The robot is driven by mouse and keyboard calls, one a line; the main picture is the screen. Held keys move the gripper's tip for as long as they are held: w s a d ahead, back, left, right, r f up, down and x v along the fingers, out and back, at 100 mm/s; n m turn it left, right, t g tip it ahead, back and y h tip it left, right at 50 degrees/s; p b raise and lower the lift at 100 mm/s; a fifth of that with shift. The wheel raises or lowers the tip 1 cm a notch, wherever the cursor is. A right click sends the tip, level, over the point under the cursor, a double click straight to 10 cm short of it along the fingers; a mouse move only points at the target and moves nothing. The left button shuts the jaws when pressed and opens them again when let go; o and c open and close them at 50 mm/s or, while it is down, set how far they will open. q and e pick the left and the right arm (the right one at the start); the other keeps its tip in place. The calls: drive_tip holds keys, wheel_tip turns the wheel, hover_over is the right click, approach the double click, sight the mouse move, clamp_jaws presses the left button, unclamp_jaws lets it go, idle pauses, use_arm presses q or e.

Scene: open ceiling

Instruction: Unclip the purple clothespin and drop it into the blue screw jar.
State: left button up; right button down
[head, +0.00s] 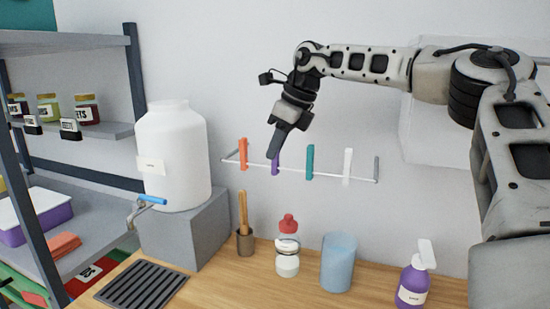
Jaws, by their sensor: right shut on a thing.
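The purple clothespin (275,166) is on a thin white line on the back wall, between an orange and a teal clothespin. My right gripper (273,153) comes down from above and is shut on the purple clothespin, covering its upper part. The lower part of the clothespin still shows at the line. The blue screw jar (339,264) stands on the wooden counter, below and to the right of the clothespin. It is translucent blue and looks open at the top. My left gripper is not in view.
Orange (243,154), teal (310,161) and white (347,166) clothespins share the line. On the counter (255,290) stand a cup with wooden sticks (245,242), a red-capped bottle (288,245) and a purple pump bottle (412,285). A white dispenser (180,150) sits on a grey block.

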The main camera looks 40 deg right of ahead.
drive_tip(key=shift+r, duration=0.15)
drive_tip(key=shift+w+d+r, duration=0.1)
drive_tip(key=shift+d+r, duration=0.05)
drive_tip(key=shift+r, duration=1.5)
drive_tip(key=shift+r+p, duration=0.15)
drive_tip(key=shift+p, duration=0.15)
drive_tip(key=v, duration=0.5)
drive_tip(key=shift+w+r, duration=0.3)
drive_tip(key=shift+r, duration=0.1)
